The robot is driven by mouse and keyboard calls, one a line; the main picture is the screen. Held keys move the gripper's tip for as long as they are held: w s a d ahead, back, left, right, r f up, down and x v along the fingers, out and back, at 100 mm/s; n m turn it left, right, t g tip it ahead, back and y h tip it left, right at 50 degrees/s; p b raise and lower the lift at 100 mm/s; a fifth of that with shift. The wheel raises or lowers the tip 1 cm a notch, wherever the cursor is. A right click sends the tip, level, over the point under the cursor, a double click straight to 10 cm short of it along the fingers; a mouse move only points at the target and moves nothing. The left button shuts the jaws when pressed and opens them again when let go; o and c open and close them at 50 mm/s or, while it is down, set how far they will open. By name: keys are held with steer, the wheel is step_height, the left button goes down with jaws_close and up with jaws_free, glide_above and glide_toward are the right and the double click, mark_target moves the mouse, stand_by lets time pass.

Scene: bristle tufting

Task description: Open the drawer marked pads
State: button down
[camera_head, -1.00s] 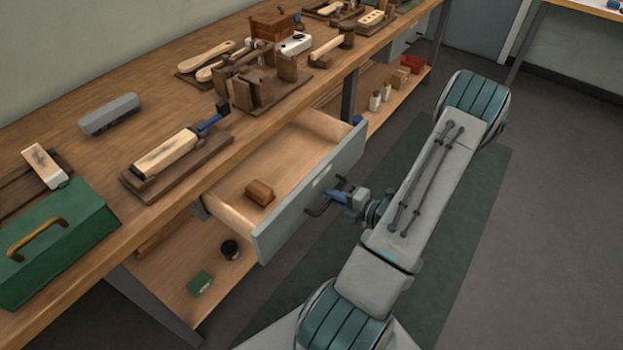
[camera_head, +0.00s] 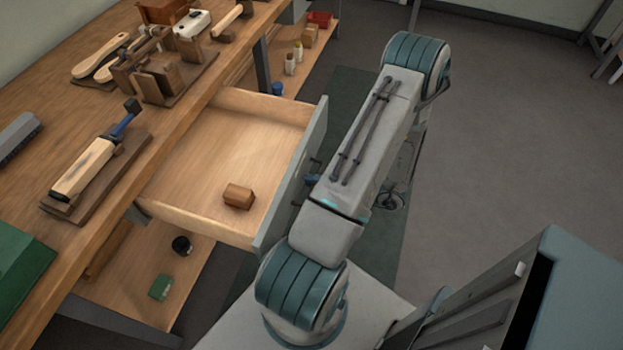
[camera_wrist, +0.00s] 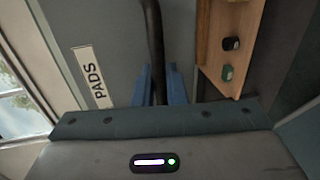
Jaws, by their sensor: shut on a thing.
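The drawer (camera_head: 276,222) under the workbench stands well open, with a grey front and a wooden inside. A small brown block (camera_head: 239,196) lies in it. In the wrist view, the grey drawer front (camera_wrist: 100,30) bears a white label reading PADS (camera_wrist: 92,77). My gripper (camera_wrist: 160,84) has its two blue fingers on either side of the dark bar handle (camera_wrist: 153,40), shut on it.
A lower shelf (camera_head: 125,278) holds a black jar (camera_head: 181,245) and a green box (camera_head: 161,287). Floor (camera_head: 500,130) to the right is clear.

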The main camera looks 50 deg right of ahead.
steer(key=c, duration=1.6)
jaws_free()
steer(key=v, duration=1.3)
steer(key=shift+s+d, duration=0.15)
steer(key=shift+s, duration=0.25)
steer(key=shift+w+r, duration=0.1)
